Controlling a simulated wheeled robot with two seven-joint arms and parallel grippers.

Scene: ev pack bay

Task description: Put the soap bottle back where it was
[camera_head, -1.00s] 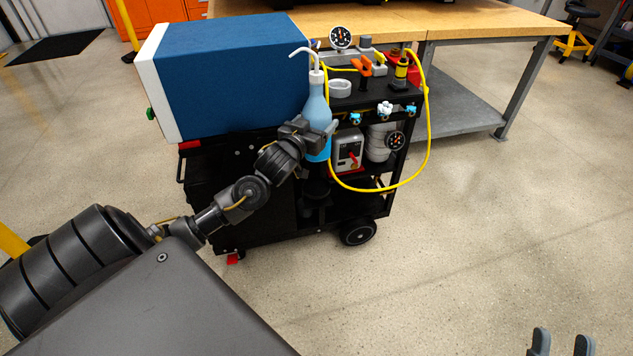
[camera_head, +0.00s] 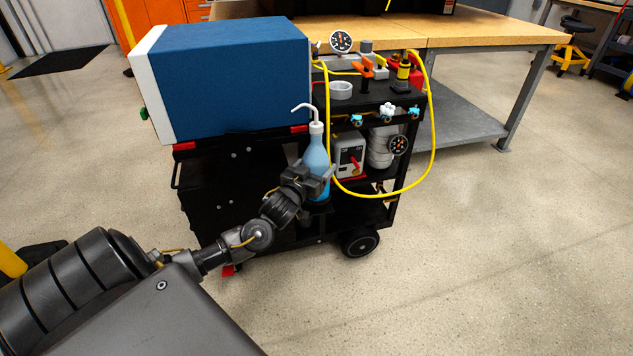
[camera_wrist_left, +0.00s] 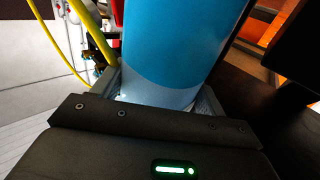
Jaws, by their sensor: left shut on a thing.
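The soap bottle (camera_head: 317,155) is light blue with a white cap and a bent white spout. It stands upright in the grasp of my left gripper (camera_head: 322,177), at the left front of the black cart's lower shelves. In the left wrist view the blue bottle (camera_wrist_left: 180,55) fills the space between the gripper's fingers (camera_wrist_left: 160,92). The bottle's base is close to a dark round part at the cart's side; I cannot tell whether they touch. My right gripper is out of view.
The black cart (camera_head: 225,185) carries a large blue box (camera_head: 230,80), a white ring (camera_head: 341,90) and several fittings on top. A yellow hose (camera_head: 433,130) loops from the cart's right side. A grey boxed device (camera_head: 349,155) sits right of the bottle.

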